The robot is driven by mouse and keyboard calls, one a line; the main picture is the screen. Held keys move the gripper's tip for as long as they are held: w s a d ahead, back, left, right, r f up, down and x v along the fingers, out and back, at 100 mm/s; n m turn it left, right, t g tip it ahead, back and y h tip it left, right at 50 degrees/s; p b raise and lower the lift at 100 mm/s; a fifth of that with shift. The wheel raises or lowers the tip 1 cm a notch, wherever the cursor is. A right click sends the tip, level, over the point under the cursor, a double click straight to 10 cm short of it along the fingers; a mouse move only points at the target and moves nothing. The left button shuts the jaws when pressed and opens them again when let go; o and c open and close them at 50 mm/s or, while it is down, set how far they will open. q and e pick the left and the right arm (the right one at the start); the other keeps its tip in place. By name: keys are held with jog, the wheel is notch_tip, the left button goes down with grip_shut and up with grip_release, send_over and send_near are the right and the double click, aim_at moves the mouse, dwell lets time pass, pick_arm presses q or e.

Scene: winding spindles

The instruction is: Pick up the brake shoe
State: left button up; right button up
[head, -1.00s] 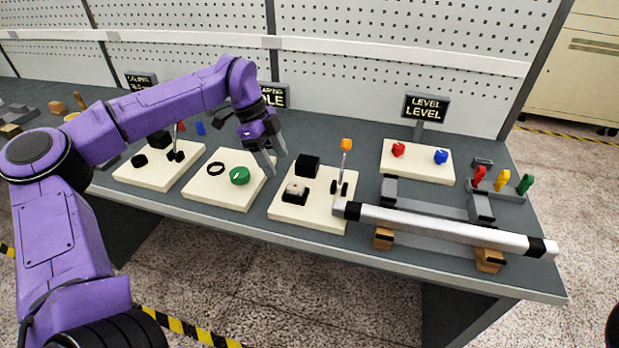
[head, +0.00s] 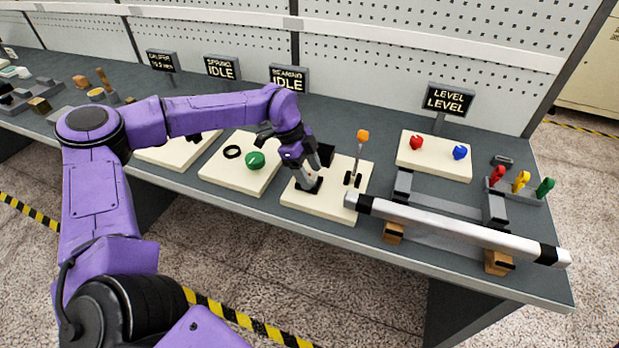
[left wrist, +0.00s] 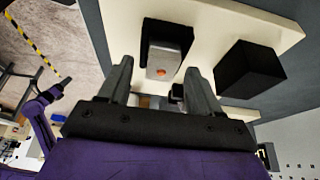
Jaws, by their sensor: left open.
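What I take to be the brake shoe is a small grey block with an orange dot (left wrist: 168,62). It sits on a black base (left wrist: 166,32) on a cream board (head: 330,205), seen in the left wrist view. My left gripper (head: 308,180) points down over that spot, its arm coming from the left. In the left wrist view its two fingers (left wrist: 160,78) are spread apart and empty, with the block showing ahead between them. I cannot tell whether the tips reach down beside it.
On the same board stand a black cube (left wrist: 250,70) and an orange-topped lever (head: 362,137), close right of the gripper. A board with a green knob (head: 256,160) lies left. A long silver bar (head: 450,228) rests on supports to the right.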

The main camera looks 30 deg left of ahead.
pick_arm(q)
jog(key=c, duration=1.1)
grip_shut()
jog(key=shift+r, duration=0.1)
